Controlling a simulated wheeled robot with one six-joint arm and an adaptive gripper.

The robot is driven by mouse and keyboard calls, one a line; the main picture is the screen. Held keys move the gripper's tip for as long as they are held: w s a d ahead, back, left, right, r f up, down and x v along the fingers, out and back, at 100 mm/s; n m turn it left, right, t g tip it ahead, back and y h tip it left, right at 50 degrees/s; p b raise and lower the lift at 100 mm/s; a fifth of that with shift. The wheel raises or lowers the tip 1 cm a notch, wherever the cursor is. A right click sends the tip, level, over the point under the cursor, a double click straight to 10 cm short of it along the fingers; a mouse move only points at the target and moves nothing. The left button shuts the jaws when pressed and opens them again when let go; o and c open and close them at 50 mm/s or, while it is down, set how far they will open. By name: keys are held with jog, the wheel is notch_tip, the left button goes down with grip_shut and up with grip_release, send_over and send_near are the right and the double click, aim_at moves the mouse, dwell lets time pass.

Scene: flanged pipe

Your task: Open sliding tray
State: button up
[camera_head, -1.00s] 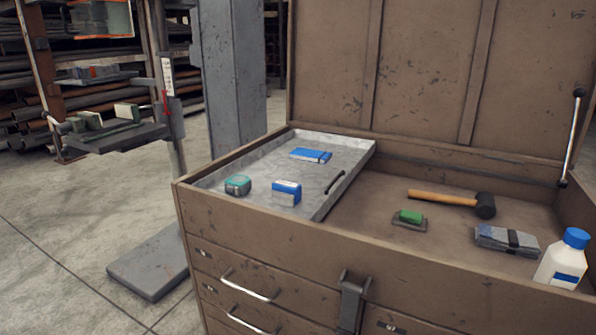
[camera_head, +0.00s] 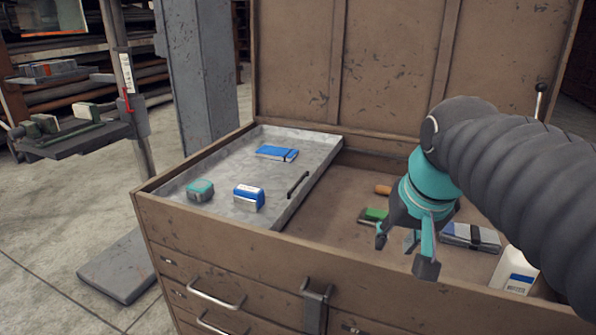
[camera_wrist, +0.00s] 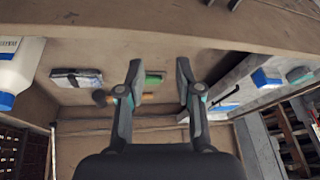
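The grey metal sliding tray (camera_head: 225,168) sits at the left of the open brown chest, near the rim. A dark bar handle (camera_head: 298,184) stands on its right side. A blue notebook (camera_head: 277,153), a teal tape measure (camera_head: 200,190) and a blue and white box (camera_head: 249,197) lie in it. My gripper (camera_head: 406,250) is to the right of the tray, above the chest's right part, clear of the handle. In the wrist view, the gripper (camera_wrist: 158,80) has its fingers wide apart with nothing between them. The tray (camera_wrist: 232,88) shows to the right there.
The raised lid (camera_head: 390,70) stands behind. The chest's front wall (camera_head: 235,240) rises before the tray.

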jog(key=w+a+r+g, duration=0.1)
jog(key=w+a+r, duration=0.15)
jog(key=w, duration=0.25)
jog(key=w+a+r+m, duration=0.1)
jog(key=w+r, duration=0.2)
jog(key=w, duration=0.1)
jog(key=w+a+r+g, duration=0.1)
jog(key=w+a+r, duration=0.15)
jog(key=w, duration=0.25)
jog(key=m+g+y, duration=0.1)
jog(key=m+g, duration=0.1)
send_over(297, 184)
jog(key=s+d, duration=0.1)
jog(key=d, duration=0.2)
jog(key=a+f+b, duration=0.1)
jog(key=f, duration=0.3)
jog(key=f+b, duration=0.1)
jog(key=f, duration=0.3)
jog(key=a+f+b, duration=0.1)
jog(key=f, duration=0.3)
jog(key=shift+w+a+f+b, duration=0.15)
jog(key=shift+w+a+b, duration=0.2)
jog(key=shift+w, duration=0.05)
grip_shut()
